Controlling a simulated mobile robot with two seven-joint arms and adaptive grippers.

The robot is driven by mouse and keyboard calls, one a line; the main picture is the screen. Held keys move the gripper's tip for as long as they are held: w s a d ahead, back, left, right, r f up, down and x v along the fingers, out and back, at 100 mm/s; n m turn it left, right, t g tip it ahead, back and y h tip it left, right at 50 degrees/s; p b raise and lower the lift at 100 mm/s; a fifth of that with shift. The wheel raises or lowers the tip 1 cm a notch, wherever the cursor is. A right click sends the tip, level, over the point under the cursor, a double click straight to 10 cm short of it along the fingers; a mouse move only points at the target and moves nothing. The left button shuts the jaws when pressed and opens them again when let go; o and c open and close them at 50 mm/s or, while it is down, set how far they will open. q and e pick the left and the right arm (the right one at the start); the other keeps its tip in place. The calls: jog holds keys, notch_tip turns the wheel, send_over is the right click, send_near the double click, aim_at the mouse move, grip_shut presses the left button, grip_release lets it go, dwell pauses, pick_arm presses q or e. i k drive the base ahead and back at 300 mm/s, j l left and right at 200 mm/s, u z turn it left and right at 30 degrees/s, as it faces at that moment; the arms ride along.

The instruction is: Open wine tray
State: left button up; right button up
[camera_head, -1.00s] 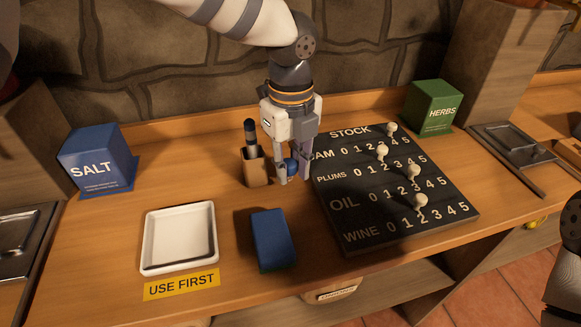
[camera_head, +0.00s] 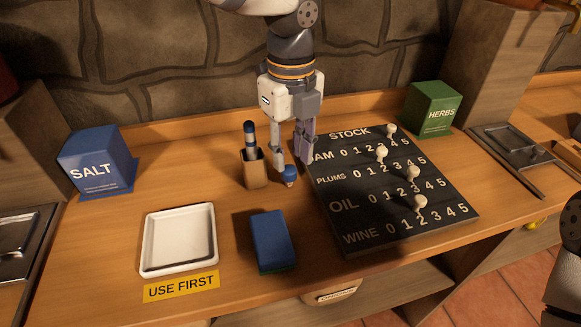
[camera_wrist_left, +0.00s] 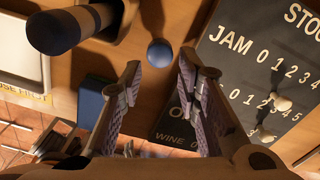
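A tray front with a pale label (camera_head: 335,292) shows below the front edge of the counter; its lettering is too small to read, so I cannot tell whether it is the wine tray. My left gripper (camera_head: 291,160) is open above the counter, between the wooden holder and the stock board. A small blue round-topped piece (camera_head: 289,174) stands on the counter just below its fingertips, apart from them. The left wrist view shows the open fingers (camera_wrist_left: 160,85) with the blue piece (camera_wrist_left: 160,52) beyond them. My right gripper is not in view.
The stock board (camera_head: 350,222) carries several pale pegs.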

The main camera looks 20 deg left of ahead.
aim_at(518, 150)
jog(key=k, duration=1)
